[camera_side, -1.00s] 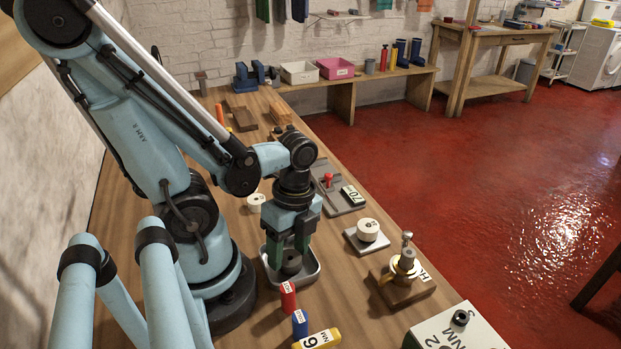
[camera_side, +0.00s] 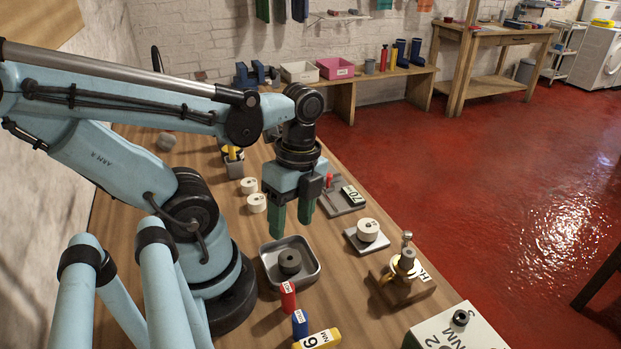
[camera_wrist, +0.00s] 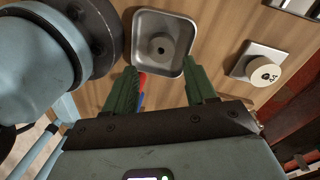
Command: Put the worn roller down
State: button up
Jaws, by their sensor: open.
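The worn roller (camera_side: 289,262) is a dark grey cylinder with a hole in its top. It sits upright inside a shallow grey metal tray (camera_side: 308,280) on the wooden bench. In the wrist view the roller (camera_wrist: 160,46) lies in the middle of the tray (camera_wrist: 183,23), beyond my fingertips. My gripper (camera_side: 292,224) has green fingers, spread apart and empty. It hangs above the bench, just behind and above the tray, clear of the roller. The open fingers also show in the wrist view (camera_wrist: 164,84).

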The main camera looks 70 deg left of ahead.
notch_tip(320, 180, up, 5)
jog(key=w+d+n+t, duration=0.1)
jog(key=w+n+t, duration=0.7)
jog(key=w+n, duration=0.5)
jog(key=shift+w+d+n+t+y, duration=0.15)
jog(key=shift+d+n+t+y, duration=0.15)
jog(key=shift+d+n, duration=0.1)
dwell(0.8)
